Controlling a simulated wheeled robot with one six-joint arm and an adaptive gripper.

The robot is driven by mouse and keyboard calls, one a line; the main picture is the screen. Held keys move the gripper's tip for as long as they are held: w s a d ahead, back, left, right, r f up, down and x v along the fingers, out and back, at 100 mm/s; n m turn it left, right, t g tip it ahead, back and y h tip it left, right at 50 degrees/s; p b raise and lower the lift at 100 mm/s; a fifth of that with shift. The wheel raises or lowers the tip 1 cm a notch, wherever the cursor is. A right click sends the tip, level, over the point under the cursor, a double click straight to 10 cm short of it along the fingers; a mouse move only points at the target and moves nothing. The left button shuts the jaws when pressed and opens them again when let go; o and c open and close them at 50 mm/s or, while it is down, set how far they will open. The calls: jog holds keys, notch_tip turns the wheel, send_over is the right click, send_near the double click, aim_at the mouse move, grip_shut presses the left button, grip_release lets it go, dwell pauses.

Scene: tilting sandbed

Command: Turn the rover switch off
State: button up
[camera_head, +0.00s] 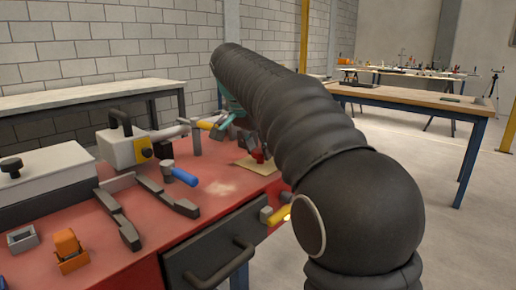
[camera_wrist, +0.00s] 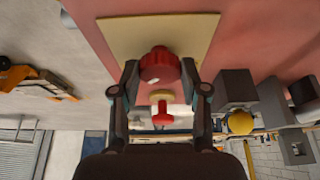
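A red knob (camera_wrist: 160,65) shows between my fingertips in the wrist view, in front of a beige plate (camera_wrist: 120,35). A smaller red T-shaped part (camera_wrist: 162,112) with a pale collar shows below it in the picture. I cannot tell for sure which red part is the rover switch. In the head view a red part (camera_head: 260,157) stands over the beige plate on the red table, partly hidden by my arm. My gripper (camera_wrist: 159,72) is open, one finger on each side of the red knob; I see no clear contact. In the head view my arm hides most of the gripper.
A drawer (camera_head: 215,250) faces the front. A wooden table (camera_head: 410,97) stands behind at right.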

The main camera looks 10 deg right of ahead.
jog(key=shift+s+n, duration=0.1)
jog(key=shift+n, duration=0.3)
jog(key=n, duration=0.2)
jog(key=n+t+y, duration=0.1)
jog(key=shift+s+d+f+n+y, duration=0.1)
jog(key=shift+d+n+y, duration=0.05)
jog(key=shift+n+y, duration=0.2)
jog(key=n, duration=0.2)
jog(key=n+y, duration=0.1)
jog(key=n, duration=0.1)
jog(key=shift+d+n+t+y, duration=0.15)
jog(key=shift+n+t+y, duration=0.1)
jog(key=shift+n+t, duration=0.1)
jog(key=n, duration=0.2)
jog(key=n+y, duration=0.1)
jog(key=n, duration=0.1)
jog(key=shift+d+y, duration=0.15)
jog(key=shift+y, duration=0.15)
jog(key=n, duration=0.2)
jog(key=n+g+y, duration=0.1)
jog(key=n, duration=0.1)
jog(key=shift+d+n+y, duration=0.1)
jog(key=shift+n+y, duration=0.2)
jog(key=o, duration=1.1)
jog(key=shift+o, duration=0.2)
